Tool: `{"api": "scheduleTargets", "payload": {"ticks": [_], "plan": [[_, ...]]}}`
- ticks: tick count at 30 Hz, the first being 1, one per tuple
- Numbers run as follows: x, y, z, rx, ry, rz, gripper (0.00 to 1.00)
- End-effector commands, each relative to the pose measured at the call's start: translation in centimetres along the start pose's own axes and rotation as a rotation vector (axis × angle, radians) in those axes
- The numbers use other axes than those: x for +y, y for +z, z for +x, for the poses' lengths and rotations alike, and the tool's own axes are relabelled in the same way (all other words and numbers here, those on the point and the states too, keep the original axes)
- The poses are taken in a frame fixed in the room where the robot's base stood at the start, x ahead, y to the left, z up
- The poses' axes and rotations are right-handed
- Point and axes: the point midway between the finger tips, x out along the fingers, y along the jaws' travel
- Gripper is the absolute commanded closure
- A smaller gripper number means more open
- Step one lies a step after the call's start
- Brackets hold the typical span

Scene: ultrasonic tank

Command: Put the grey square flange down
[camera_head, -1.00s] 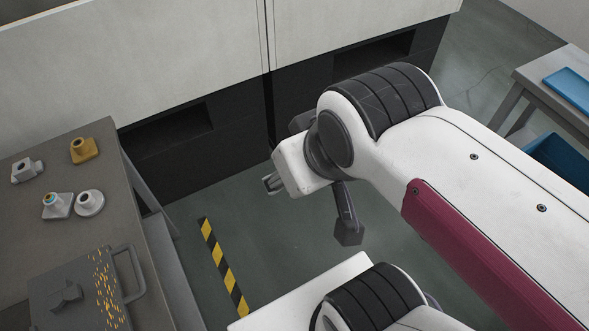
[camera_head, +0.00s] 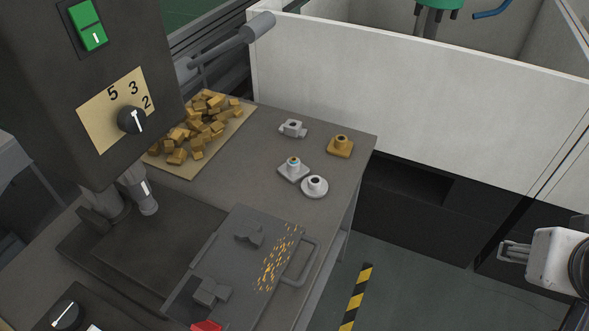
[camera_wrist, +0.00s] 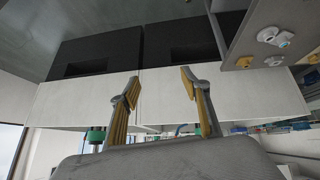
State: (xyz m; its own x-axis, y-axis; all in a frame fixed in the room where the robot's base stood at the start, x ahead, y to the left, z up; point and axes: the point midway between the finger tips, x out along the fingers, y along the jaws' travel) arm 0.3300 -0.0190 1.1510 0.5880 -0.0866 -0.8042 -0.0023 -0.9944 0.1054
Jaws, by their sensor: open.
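The grey square flange (camera_head: 293,170) sits upright on the bench, with a round raised neck and a coloured ring at its mouth. A grey round flange (camera_head: 314,186) stands close against its lower right side. My gripper (camera_head: 514,252) is at the right edge of the head view, well away from the bench and over the floor. In the wrist view my gripper (camera_wrist: 157,88) has its fingers spread with nothing between them. Small flanges also show on the bench at the upper right of the wrist view, too small to tell surely apart.
A yellow square flange (camera_head: 340,145) and a grey block-like fitting (camera_head: 293,128) stand behind. A tray (camera_head: 240,130) of brass blocks lies further left. A drill-press-like machine (camera_head: 40,80) and a dark plate with a handle (camera_head: 245,255) fill the near bench. A white-walled tank (camera_head: 420,110) stands behind.

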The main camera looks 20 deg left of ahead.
Motion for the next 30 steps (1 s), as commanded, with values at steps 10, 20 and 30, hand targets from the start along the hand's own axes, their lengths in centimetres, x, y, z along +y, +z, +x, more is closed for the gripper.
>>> {"api": "scheduleTargets", "payload": {"ticks": [10, 20, 30], "plan": [[0.2, -10.2, 3.0, 0.158, 0.047, -0.087, 0.53], [-1.9, -19.1, 6.4, 0.311, 0.038, -0.186, 0.53], [-6.5, -26.6, 10.3, 0.455, -0.029, -0.303, 0.53]]}}
